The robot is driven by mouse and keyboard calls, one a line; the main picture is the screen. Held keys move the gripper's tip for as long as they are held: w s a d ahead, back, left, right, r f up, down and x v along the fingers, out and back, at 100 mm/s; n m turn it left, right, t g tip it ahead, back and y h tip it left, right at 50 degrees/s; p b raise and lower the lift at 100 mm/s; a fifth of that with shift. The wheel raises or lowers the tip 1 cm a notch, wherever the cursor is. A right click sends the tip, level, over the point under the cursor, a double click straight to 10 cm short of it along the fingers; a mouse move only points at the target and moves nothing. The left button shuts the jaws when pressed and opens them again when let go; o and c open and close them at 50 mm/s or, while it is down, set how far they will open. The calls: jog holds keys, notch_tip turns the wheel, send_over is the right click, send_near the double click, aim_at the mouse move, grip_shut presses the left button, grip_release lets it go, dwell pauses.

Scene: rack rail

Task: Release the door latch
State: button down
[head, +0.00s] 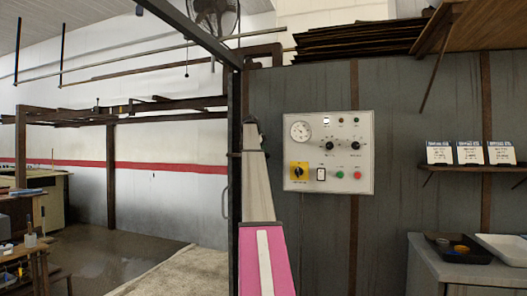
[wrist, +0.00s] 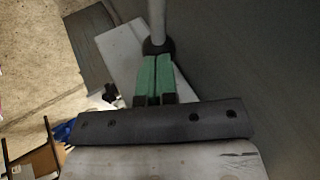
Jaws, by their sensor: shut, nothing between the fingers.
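In the wrist view my gripper (wrist: 154,58) is shut, its two green fingers side by side with nothing between them. A pale grey rod (wrist: 156,18) with a dark round end is just beyond the fingertips. I cannot tell whether it is the latch or whether the fingers touch it. In the head view a thin curved handle (head: 225,202) shows just left of the dark upright post (head: 233,160). No latch can be made out clearly there. My arm stands in front of the post's right side, and my fingers are not distinguishable in that view.
A control panel (head: 328,153) with knobs and buttons hangs on the grey wall (head: 420,120) to the right. A grey cabinet (head: 440,268) with trays is at lower right. A cluttered bench (head: 38,252) stands at lower left. Open floor (head: 110,255) lies left of the post.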

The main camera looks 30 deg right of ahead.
notch_tip(320, 180, down, 10)
jog(key=m+t+y, duration=0.2)
jog(key=t+y, duration=0.3)
jog(key=w+a+f+m+t+y, duration=0.2)
jog(key=w+a+f+t+y, duration=0.1)
jog(key=w+a+f+t, duration=0.3)
jog(key=shift+w+f, duration=0.5)
jog(key=shift+f, duration=0.2)
jog(key=shift+w+a, duration=0.1)
dwell(0.3)
jog(key=d+f+v, duration=0.1)
jog(key=v, duration=1.3)
jog(key=shift+s, duration=0.5)
jog(key=shift+d, duration=0.15)
